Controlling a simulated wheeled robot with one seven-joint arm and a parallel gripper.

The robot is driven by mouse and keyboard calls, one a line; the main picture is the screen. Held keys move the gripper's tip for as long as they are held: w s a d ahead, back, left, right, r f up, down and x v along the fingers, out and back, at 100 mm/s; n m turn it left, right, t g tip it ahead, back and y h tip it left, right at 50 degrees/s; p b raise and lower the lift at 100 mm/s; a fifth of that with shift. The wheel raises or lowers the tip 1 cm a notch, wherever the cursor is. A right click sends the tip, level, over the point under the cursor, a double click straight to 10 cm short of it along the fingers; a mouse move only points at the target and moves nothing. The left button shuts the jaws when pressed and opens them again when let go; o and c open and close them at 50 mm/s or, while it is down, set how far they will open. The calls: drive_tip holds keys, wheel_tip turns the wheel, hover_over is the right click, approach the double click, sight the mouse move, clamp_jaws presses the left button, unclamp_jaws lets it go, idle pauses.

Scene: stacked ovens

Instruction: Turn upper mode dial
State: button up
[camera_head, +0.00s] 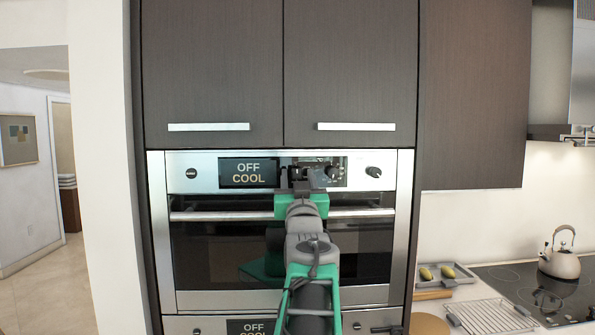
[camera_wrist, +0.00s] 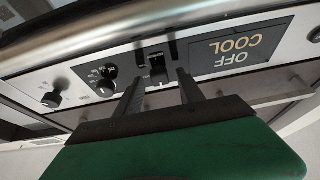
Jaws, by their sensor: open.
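The upper oven (camera_head: 284,230) has a steel control panel with a display (camera_head: 248,173) reading OFF COOL. In the wrist view, which is upside down, a dark dial (camera_wrist: 158,67) next to the display (camera_wrist: 240,47) lies between my fingers. A second dial (camera_wrist: 105,80) with markings around it and a plain knob (camera_wrist: 55,95) are farther left. I cannot tell which is the mode dial by its label. My gripper (camera_head: 300,181) is open at the panel, and its fingers (camera_wrist: 160,80) straddle the dial near the display. Whether they touch it is unclear. My arm hides part of the panel in the head view.
The oven door handle (camera_head: 230,215) runs just below the panel, behind my gripper. A lower oven's display (camera_head: 250,327) shows at the bottom. Cabinets with bar handles (camera_head: 208,127) are above. A counter with a kettle (camera_head: 560,262) and wire rack (camera_head: 490,316) is at right.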

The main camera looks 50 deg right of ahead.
drive_tip(key=shift+d, duration=0.1)
clamp_jaws()
idle(0.4)
drive_tip(key=shift+w, duration=0.1)
